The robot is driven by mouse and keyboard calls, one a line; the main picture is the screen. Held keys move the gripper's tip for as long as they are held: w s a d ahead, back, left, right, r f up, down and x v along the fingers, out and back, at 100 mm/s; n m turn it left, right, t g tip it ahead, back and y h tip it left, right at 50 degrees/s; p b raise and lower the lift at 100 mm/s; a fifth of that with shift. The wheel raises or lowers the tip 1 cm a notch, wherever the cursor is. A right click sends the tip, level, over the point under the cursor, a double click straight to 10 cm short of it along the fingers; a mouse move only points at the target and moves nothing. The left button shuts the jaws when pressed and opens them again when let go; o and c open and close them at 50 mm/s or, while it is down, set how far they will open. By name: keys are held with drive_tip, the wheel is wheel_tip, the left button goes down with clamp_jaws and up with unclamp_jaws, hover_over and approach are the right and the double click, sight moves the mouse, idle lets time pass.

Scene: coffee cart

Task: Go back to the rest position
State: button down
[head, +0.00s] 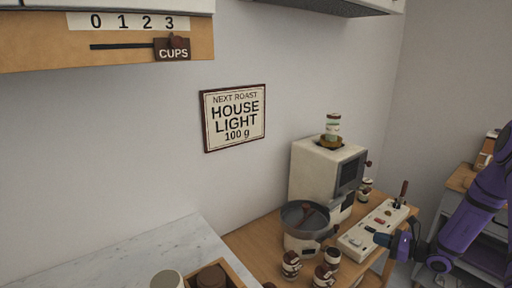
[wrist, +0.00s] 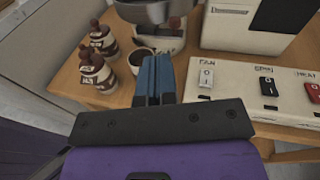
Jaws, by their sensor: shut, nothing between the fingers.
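My gripper (head: 377,238) is at the right side of the head view, over the near edge of the control panel on the wooden table. Its blue fingers are closed together and empty; they also show in the wrist view (wrist: 153,80). The white control panel (head: 352,240) has several switches and a lever. In the wrist view the panel (wrist: 235,87) lies to the right of my fingers, with labels FAN, SPIN and HEAT. I cannot tell whether my fingers touch the panel.
A machine (head: 310,172) with a jar on top stands behind the panel. A dark round pan (head: 289,217) and several brown-capped jars (head: 291,264) stand left of my gripper. A marble counter (head: 150,252) is at lower left. A sign (head: 234,117) hangs on the wall.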

drive_tip(key=s+a+r+n+g+h, duration=0.1)
drive_tip(key=s+a+r+n+g, duration=0.3)
drive_tip(key=r, duration=0.5)
drive_tip(key=s+a+r+n+g+h, duration=0.1)
drive_tip(key=s+a+r+n+g, duration=0.15)
drive_tip(key=a+r+n, duration=0.45)
drive_tip(key=s+a+r+n+g+h, duration=0.1)
drive_tip(key=s+a+r+n+g, duration=0.25)
drive_tip(key=r, duration=0.65)
drive_tip(key=s+r+n+t+h, duration=0.1)
drive_tip(key=s+r+n+h, duration=0.2)
drive_tip(key=s+r, duration=0.2)
drive_tip(key=s+a+r+n+t+h, duration=0.1)
drive_tip(key=s+r+n+h, duration=0.2)
drive_tip(key=s, duration=0.7)
drive_tip(key=s+r+n+t+h, duration=0.2)
drive_tip(key=s+r+n+h, duration=0.1)
drive_tip(key=s+r+n, duration=0.2)
drive_tip(key=s+r, duration=0.2)
drive_tip(key=s, duration=0.1)
drive_tip(key=shift+a+h, duration=0.2)
drive_tip(key=shift+h, duration=0.1)
